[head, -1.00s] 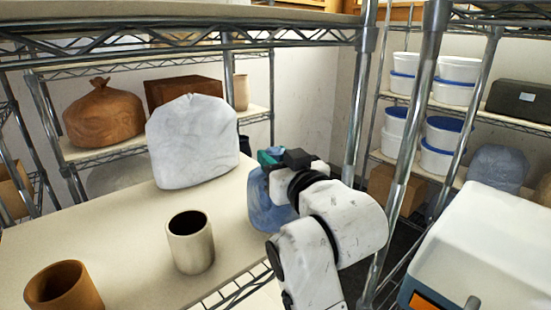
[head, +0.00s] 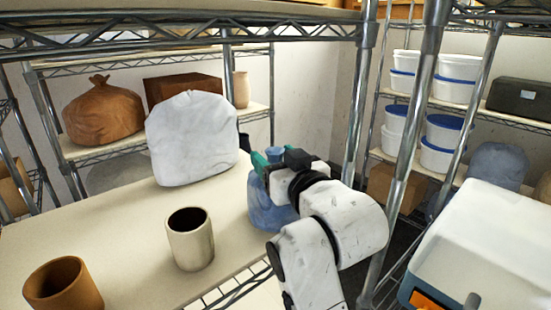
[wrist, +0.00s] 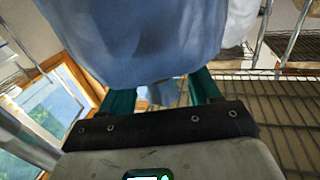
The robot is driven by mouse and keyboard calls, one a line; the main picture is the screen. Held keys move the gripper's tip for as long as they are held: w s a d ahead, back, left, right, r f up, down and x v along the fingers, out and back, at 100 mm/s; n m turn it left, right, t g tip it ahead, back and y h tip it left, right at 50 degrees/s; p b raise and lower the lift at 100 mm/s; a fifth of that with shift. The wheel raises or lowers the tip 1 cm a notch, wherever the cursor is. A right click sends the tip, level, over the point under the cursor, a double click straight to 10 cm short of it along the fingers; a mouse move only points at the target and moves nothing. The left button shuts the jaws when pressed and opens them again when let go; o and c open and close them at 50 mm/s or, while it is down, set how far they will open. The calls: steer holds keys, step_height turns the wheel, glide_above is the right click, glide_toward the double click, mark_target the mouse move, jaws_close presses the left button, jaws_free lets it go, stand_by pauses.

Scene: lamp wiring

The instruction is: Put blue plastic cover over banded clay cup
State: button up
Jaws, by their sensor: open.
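The blue plastic cover (head: 266,208) stands at the right edge of the cream shelf in the head view, partly behind my arm. It fills the upper part of the wrist view (wrist: 135,40). My gripper (head: 273,157) is at its top, with green fingers spread apart and a blue tip of the cover between them. In the wrist view the fingers (wrist: 163,95) are also apart. I cannot make out clear bands on either visible cup: a pale cup (head: 190,245) and a brown clay cup (head: 65,290). Whatever is under the cover is hidden.
A white plastic-covered bulk (head: 190,140) stands at the back of the shelf (head: 110,220). Metal posts (head: 405,130) rise right of my arm. A white box (head: 485,245) is at the lower right. The shelf is clear between the pale cup and the white bulk.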

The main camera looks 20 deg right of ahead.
steer(key=s+b, duration=0.1)
steer(key=s, duration=0.9)
steer(key=shift+s+d, duration=0.25)
steer(key=shift+s, duration=0.1)
steer(key=shift+s+f, duration=0.1)
